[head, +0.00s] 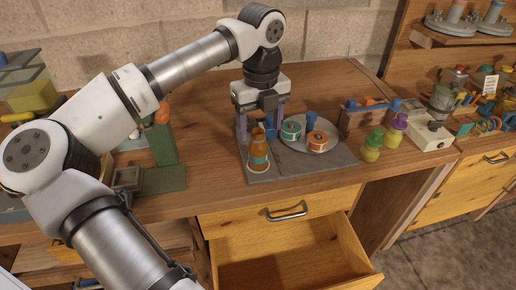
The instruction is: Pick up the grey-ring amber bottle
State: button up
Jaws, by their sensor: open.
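An amber bottle (258,154) with a teal band stands upright on the grey mat (290,168), near its front left. A pale ring-like shape shows around its foot; I cannot tell for sure whether this is the grey ring. My gripper (263,131) points down above and around the bottle's top, with its purple fingers apart, one on each side in the picture. I see no contact, and the depth between the fingers and the bottle is hard to judge. The bottle hides part of what lies behind it.
A round grey plate (331,148) to the right holds a teal tin (291,131) and an orange tin (317,141). Two yellowish bottles, one green-capped (372,147) and one purple-capped (395,132), stand further right. A drawer (300,238) hangs open below the bench.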

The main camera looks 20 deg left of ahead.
aim_at(258, 144)
jog(key=shift+s+a+f+p, duration=0.15)
jog(key=shift+f+p, duration=0.35)
jog(key=shift+f, duration=1.15)
jog(key=shift+a+f+p, duration=0.1)
jog(key=shift+f+p, duration=0.4)
jog(key=shift+f, duration=1.1)
jog(key=c, duration=1.2)
jog(key=shift+r, duration=0.15)
